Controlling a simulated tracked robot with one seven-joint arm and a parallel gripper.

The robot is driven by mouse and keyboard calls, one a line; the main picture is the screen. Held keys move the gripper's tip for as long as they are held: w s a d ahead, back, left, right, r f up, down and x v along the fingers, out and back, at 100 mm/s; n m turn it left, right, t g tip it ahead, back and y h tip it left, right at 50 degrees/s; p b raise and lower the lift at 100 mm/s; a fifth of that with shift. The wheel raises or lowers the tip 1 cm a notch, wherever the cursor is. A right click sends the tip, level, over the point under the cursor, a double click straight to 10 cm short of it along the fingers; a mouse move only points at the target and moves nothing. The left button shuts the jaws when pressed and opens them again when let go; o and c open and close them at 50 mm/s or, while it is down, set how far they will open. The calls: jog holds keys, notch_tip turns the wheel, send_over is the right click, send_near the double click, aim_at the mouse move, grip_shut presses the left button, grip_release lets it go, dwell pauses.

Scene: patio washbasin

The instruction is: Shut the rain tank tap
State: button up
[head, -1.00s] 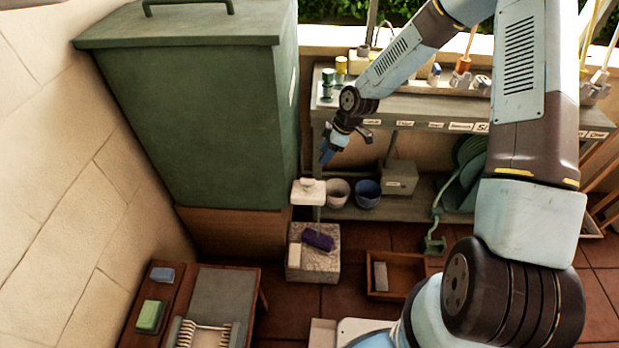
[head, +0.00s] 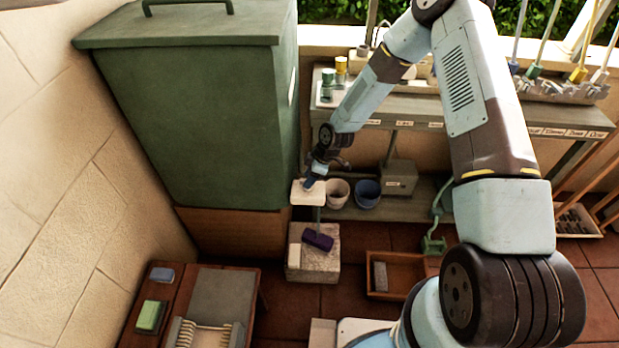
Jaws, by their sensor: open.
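The green rain tank (head: 190,115) stands at the left on a brown base, with a flat lid and a handle on top. I cannot make out its tap; a tap is not clearly visible on the faces I see. My gripper (head: 310,184) points down just right of the tank's lower right edge. It is open, with its small fingertips at the top of a white block-like piece (head: 307,196) on a thin post. Whether the fingers touch that piece I cannot tell. The gripper hides part of its top.
Two pots (head: 337,192) and a grey-green box (head: 398,178) sit on the lower shelf to the right. A wooden tray (head: 381,289) lies on the tiles.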

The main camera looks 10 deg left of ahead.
jog(key=shift+f, duration=0.15)
grip_shut()
dwell(0.4)
